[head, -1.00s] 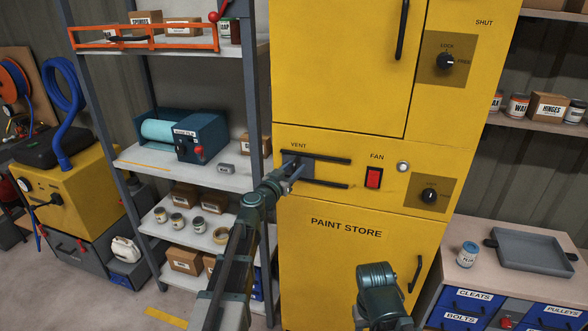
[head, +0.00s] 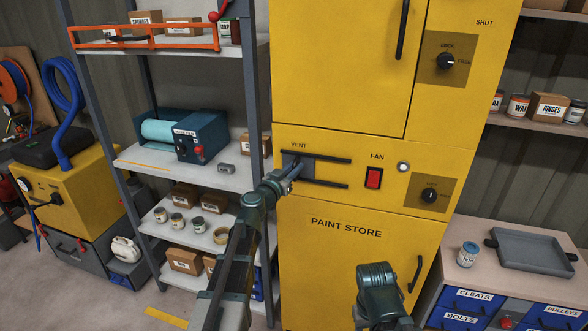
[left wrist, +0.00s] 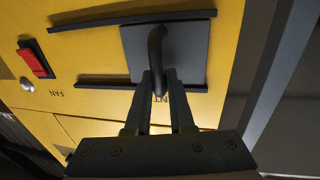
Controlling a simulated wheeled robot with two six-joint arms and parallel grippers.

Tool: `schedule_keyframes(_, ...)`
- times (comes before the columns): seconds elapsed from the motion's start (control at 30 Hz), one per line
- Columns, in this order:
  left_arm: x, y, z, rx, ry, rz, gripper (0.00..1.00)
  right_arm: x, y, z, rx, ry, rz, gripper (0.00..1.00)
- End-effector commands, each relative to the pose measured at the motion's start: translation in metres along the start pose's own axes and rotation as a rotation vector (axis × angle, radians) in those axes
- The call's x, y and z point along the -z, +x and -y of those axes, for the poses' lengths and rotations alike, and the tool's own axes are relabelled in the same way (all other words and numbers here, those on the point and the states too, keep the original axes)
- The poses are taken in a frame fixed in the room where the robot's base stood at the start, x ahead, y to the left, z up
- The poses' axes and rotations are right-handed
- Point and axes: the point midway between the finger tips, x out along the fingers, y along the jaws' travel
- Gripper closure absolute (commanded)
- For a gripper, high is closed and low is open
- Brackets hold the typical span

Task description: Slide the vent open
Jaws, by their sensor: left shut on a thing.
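The vent's dark sliding plate (head: 304,166) sits at the left end of two dark rails on the yellow paint store cabinet, under the word VENT. In the left wrist view, the plate (left wrist: 190,50) carries a dark curved handle (left wrist: 155,45). My left gripper (head: 292,178) is at the plate, and the left wrist view shows its fingers (left wrist: 159,84) shut on the handle. The fingers hide part of the handle. A part of my right arm shows low in the head view, but its gripper does not.
Right of the vent are a red fan switch (head: 373,178), a round pale button (head: 403,168) and a dark knob (head: 430,195). The space between the rails right of the plate looks clear. A grey shelf unit (head: 190,170) stands close on the left.

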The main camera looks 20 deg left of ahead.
Motion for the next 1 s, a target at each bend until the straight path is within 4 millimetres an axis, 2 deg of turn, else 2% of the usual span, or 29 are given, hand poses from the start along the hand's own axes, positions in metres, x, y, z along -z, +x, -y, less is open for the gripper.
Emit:
schedule_keyframes(0.9,0.0002,0.0004,-0.0023,-0.007,0.002,0.000,1.00,0.0000,-0.0002,0.0000,0.000,0.000,0.000,0.50)
schedule_keyframes(1.0,0.0002,0.0012,-0.0078,-0.008,0.002,0.000,1.00,0.0000,-0.0002,0.0000,0.000,0.000,0.000,0.50)
